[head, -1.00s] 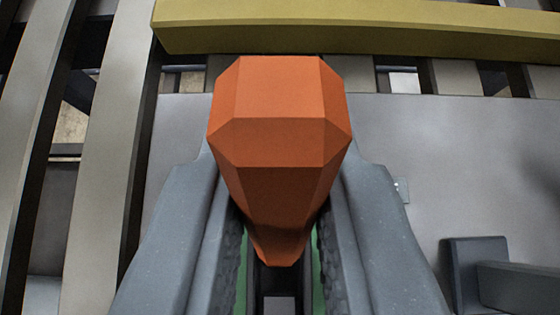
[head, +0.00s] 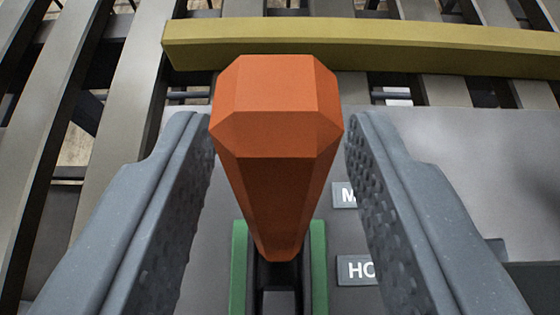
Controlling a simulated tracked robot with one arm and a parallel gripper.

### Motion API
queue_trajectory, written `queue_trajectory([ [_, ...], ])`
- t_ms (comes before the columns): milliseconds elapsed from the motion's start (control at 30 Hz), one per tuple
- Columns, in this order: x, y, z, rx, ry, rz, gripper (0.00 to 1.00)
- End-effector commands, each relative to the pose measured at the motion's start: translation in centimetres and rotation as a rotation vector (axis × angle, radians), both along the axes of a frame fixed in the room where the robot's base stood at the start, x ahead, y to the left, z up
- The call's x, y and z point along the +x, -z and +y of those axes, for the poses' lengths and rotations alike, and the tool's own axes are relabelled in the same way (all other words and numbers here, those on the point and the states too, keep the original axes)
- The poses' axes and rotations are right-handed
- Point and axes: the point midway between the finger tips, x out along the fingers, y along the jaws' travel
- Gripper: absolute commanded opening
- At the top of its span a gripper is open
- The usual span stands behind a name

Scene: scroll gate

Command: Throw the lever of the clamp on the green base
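The orange lever handle (head: 277,125) stands up toward the camera in the middle of the head view. Its lower end narrows into a dark lever arm (head: 278,275). The green base (head: 319,268) shows as two green strips on either side of that dark arm. My gripper (head: 280,135) is open, with one grey finger on each side of the orange handle. There are gaps between the handle and both fingers. The rest of the clamp is hidden below the handle and the frame edge.
A grey plate (head: 450,170) lies around the clamp. Small labels (head: 357,270), partly hidden by my right finger, sit right of the green base. A yellow bar (head: 370,45) crosses at the back, over grey slats (head: 125,110) with gaps. A dark block shows at the lower right.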

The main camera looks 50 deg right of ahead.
Motion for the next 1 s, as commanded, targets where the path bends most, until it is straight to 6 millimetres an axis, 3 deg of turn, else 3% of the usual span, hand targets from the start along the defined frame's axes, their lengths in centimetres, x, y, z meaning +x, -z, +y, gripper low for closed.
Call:
queue_trajectory([
  [433,-0.5,-0.5,0.7,0.000,0.000,0.000,0.38],
  [1000,-5.2,-5.1,7.3,-0.003,-0.004,-0.002,0.38],
])
